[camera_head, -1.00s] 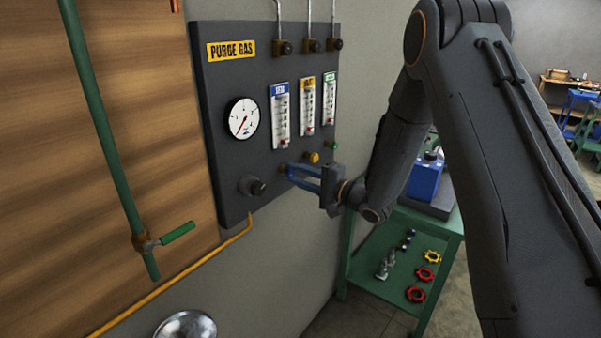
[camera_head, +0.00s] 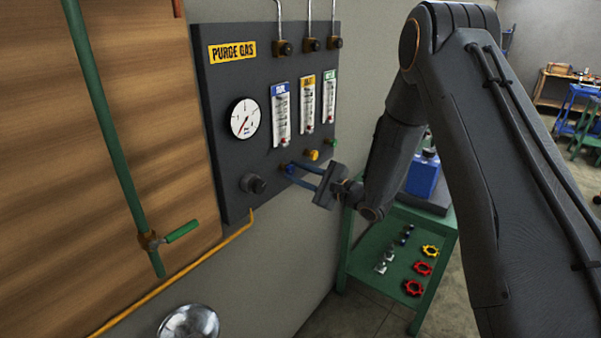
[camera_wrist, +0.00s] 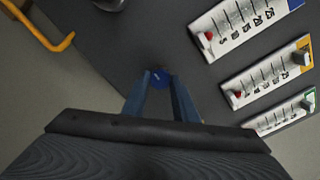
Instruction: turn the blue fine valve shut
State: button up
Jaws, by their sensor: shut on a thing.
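The blue fine valve (camera_head: 290,169) is a small blue knob low on the dark purge gas panel (camera_head: 229,90), below the blue-labelled flow meter (camera_head: 281,114). My gripper (camera_head: 292,172) reaches it from the right with two long fingers, shut on the knob. In the wrist view the round blue knob (camera_wrist: 160,79) sits between the tips of my gripper (camera_wrist: 160,84). The wrist is tilted about its own axis. The knob's far side is hidden.
A yellow knob (camera_head: 312,155) and a green knob (camera_head: 334,143) are close by, up and right. A pressure gauge (camera_head: 244,118) and a dark regulator knob (camera_head: 253,184) are to the left. A green cart (camera_head: 372,238) stands below right. A yellow pipe (camera_head: 200,263) runs below the panel.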

jog(key=shift+a+r, duration=0.1)
jog(key=shift+a, duration=0.05)
dwell(0.3)
jog(key=o, duration=1)
jog(key=shift+o, duration=0.2)
jog(key=shift+s+d, duration=0.25)
jog(key=shift+d, duration=0.15)
jog(key=b+v, duration=0.3)
jog(key=v, duration=0.4)
